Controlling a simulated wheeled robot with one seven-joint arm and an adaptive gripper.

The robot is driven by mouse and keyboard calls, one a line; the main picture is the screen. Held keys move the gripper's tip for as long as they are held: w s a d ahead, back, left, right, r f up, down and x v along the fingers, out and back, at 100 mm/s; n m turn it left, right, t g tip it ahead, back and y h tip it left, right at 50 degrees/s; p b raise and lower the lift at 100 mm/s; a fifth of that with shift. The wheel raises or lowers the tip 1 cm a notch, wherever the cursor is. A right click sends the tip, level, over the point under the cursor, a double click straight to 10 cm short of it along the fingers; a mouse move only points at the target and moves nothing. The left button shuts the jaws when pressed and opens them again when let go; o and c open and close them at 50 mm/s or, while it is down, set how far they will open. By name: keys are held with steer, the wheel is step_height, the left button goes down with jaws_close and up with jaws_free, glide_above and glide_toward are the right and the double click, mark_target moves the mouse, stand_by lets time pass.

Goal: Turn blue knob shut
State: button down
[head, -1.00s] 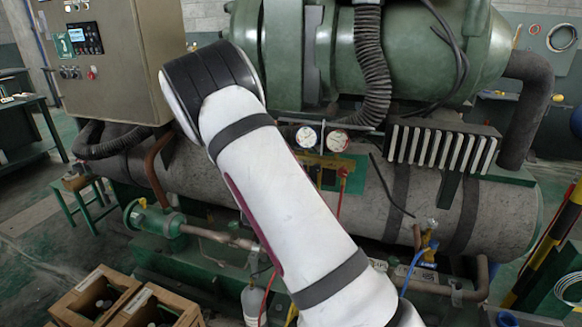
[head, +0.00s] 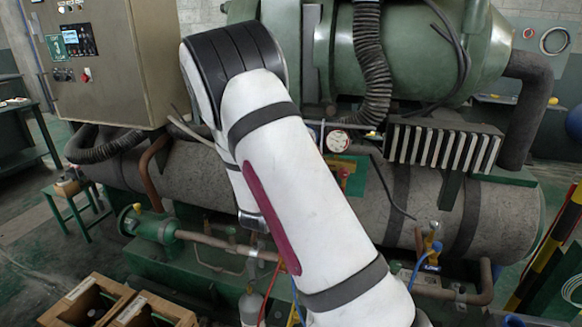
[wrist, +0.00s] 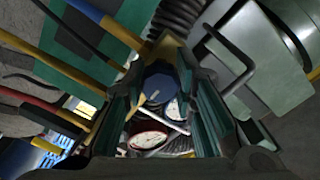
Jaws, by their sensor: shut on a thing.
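The blue knob (wrist: 160,82) shows in the wrist view as a dark blue round cap with a pale mark, between my finger pads. My gripper (wrist: 155,92) is shut on it, with one dark green pad on each side. Two round gauges, one red-rimmed (wrist: 148,137) and one beside the knob (wrist: 173,110), show between the fingers. In the head view my arm hides the gripper, the knob and one gauge; the other gauge (head: 338,140) shows just right of the arm.
Blue, yellow and red hoses run close on the left in the wrist view; the yellow hose (wrist: 58,62) is clearest. Wooden crates (head: 120,292) stand at lower left.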

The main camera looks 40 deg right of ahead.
steer(key=c, duration=1.3)
jaws_free()
steer(key=v, duration=1.2)
